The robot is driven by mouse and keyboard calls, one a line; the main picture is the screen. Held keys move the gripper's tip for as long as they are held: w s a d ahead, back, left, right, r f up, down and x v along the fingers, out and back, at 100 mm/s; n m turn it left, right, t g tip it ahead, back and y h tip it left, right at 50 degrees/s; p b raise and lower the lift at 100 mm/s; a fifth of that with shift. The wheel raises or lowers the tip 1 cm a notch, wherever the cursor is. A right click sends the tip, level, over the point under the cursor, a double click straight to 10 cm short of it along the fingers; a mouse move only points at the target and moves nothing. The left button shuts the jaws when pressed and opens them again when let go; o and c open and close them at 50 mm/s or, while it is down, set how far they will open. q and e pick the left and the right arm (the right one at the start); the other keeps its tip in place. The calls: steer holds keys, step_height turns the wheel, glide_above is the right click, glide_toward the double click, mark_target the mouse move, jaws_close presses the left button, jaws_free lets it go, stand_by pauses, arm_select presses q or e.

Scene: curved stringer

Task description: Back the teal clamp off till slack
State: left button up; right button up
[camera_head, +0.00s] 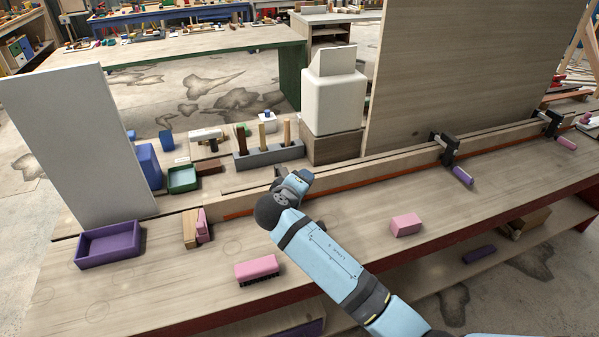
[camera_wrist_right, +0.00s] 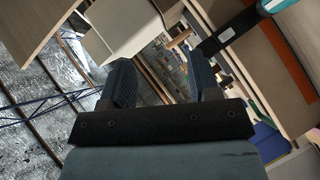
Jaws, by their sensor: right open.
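In the right wrist view a teal handle (camera_wrist_right: 281,5) shows at the top right corner, joined to a dark clamp body (camera_wrist_right: 232,35); only part of it is in frame. I cannot make out the teal clamp in the head view, where my right arm covers part of the bench edge strip. My right gripper (camera_wrist_right: 160,65) is open, with nothing between its fingers, and the teal handle lies off to the right of them. In the head view its fingers are hidden behind the wrist. My left gripper is not in view.
Two dark clamps, one with a purple handle (camera_head: 462,175) and one with a pink handle (camera_head: 566,143), sit along the strip at right. A pink brush (camera_head: 257,268), a pink block (camera_head: 406,224) and a purple tray (camera_head: 109,245) lie on the bench. A tall panel (camera_head: 455,70) stands behind.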

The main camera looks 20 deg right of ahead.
steer(key=r, duration=0.4)
steer(key=shift+w+a+r, duration=0.1)
steer(key=shift+a+r, duration=0.15)
steer(key=shift+r, duration=0.15)
